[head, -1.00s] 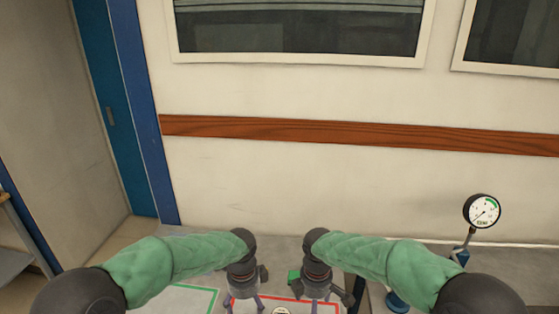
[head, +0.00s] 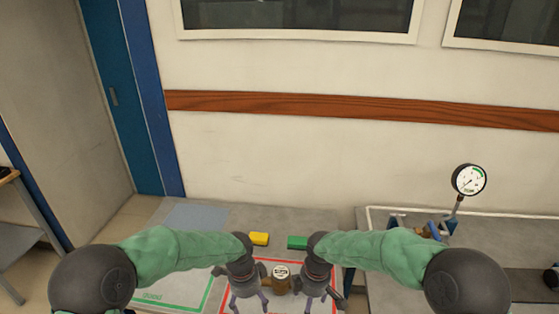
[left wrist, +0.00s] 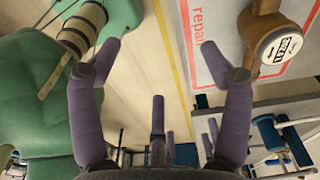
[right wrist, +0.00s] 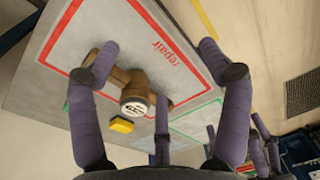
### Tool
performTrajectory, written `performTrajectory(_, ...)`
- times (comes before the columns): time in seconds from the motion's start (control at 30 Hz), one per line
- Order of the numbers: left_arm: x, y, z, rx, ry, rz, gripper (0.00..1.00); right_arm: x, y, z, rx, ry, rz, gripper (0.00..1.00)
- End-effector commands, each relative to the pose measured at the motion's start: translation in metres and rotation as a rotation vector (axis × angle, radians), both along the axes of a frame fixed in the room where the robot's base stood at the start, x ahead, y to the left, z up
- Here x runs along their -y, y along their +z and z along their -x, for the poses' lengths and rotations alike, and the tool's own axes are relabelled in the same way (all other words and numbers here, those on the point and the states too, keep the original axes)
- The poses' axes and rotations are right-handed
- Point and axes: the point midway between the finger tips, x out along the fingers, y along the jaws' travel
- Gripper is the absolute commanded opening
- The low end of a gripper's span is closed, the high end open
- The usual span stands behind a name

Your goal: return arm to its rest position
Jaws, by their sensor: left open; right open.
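My left gripper (head: 249,293) and my right gripper (head: 315,292) hang fingers-down side by side, low in the head view. Both are open and empty, with spread purple fingers in the left wrist view (left wrist: 160,55) and the right wrist view (right wrist: 157,55). Both arms are bent inward in green sleeves. A brown meter with a white round face (head: 281,271) is on the red-outlined repair area between the grippers. The meter shows at the upper right of the left wrist view (left wrist: 258,32) and left of centre in the right wrist view (right wrist: 133,88), apart from the fingers.
A yellow block (head: 259,239) and a green block (head: 297,242) lie behind the meter. A green-outlined area (head: 165,306) is at left. A dial gauge (head: 468,180) stands on the right bench. A wall and blue door frame (head: 150,100) close off the back.

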Motion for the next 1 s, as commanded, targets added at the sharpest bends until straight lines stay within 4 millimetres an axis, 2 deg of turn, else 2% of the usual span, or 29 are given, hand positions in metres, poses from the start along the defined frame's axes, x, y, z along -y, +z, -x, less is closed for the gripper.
performTrajectory(0.03,0.000,-0.016,0.004,-0.013,0.037,0.012,0.79,0.000,-0.016,0.004,-0.012,-0.032,-0.012,0.79)
performTrajectory(0.17,0.002,-0.054,0.015,-0.038,0.157,0.052,0.79,-0.003,-0.055,0.015,-0.036,-0.137,-0.053,0.79)
performTrajectory(0.27,0.004,-0.091,0.029,-0.067,0.281,0.088,0.79,-0.004,-0.091,0.028,-0.063,-0.249,-0.090,0.79)
performTrajectory(0.37,0.005,-0.137,0.049,-0.107,0.455,0.128,0.79,-0.006,-0.138,0.048,-0.100,-0.404,-0.133,0.79)
performTrajectory(0.5,0.005,-0.206,0.088,-0.179,0.779,0.179,0.79,-0.005,-0.208,0.088,-0.166,-0.698,-0.188,0.79)
performTrajectory(0.6,0.002,-0.250,0.119,-0.229,1.035,0.201,0.79,-0.002,-0.251,0.120,-0.211,-0.931,-0.212,0.79)
performTrajectory(0.7,-0.002,-0.283,0.151,-0.270,1.275,0.205,0.79,0.002,-0.285,0.151,-0.244,-1.151,-0.220,0.79)
performTrajectory(0.83,-0.009,-0.308,0.180,-0.297,1.507,0.201,0.79,0.009,-0.309,0.181,-0.267,-1.363,-0.217,0.79)
performTrajectory(1.0,-0.014,-0.319,0.196,-0.305,1.649,0.195,0.79,0.013,-0.320,0.198,-0.273,-1.490,-0.212,0.79)
